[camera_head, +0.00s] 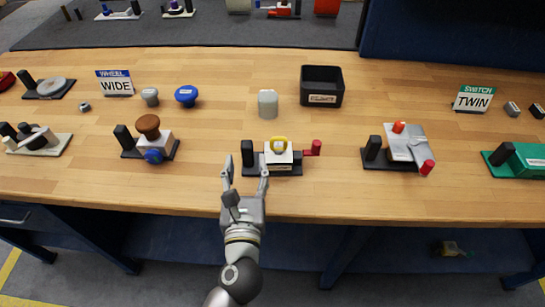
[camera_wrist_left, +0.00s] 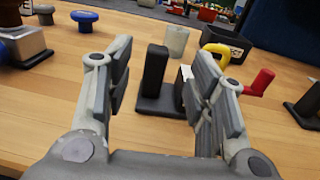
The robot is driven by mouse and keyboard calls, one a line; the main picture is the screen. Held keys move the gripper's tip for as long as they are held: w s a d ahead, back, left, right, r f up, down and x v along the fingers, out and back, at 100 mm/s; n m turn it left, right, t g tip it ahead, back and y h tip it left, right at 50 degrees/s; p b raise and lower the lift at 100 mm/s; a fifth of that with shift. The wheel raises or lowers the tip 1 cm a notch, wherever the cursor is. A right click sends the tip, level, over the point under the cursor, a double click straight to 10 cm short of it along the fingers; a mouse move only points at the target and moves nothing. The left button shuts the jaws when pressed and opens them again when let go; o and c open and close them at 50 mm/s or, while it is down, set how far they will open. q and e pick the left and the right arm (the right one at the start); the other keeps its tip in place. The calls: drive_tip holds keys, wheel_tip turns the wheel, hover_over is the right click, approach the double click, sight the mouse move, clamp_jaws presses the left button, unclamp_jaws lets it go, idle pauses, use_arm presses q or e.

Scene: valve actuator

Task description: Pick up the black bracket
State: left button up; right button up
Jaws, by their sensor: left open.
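The black bracket (camera_head: 247,154) has an upright post on a flat black base at the front middle of the workbench. It is part of a valve assembly with a white body (camera_head: 279,158), yellow handle (camera_head: 279,144) and red lever (camera_head: 312,148). In the left wrist view the bracket's post (camera_wrist_left: 155,70) shows between and beyond my fingers. My left gripper (camera_head: 245,176) is open and empty, in front of the bracket with a finger to each side in the picture. Its right finger hides part of the white body in the wrist view. My right gripper is not seen.
A brown-knobbed valve (camera_head: 149,136) stands to the left and a red-and-grey one (camera_head: 402,148) to the right. A black bin (camera_head: 321,86), white cylinder (camera_head: 268,103) and blue knob (camera_head: 186,96) are behind. Bare bench (camera_head: 215,125) lies between.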

sight(247, 149)
use_arm(q)
drive_tip(key=shift+w+a+f, duration=0.1)
drive_tip(key=shift+w+a, duration=0.05)
drive_tip(key=shift+w, duration=1.15)
drive_tip(key=shift+w+a+f, duration=0.1)
drive_tip(key=shift+w, duration=1.2)
drive_tip(key=shift+w+a+f, duration=0.1)
drive_tip(key=shift+w+a, duration=0.05)
drive_tip(key=shift+w, duration=1.15)
drive_tip(key=shift+r, duration=0.1)
clamp_jaws()
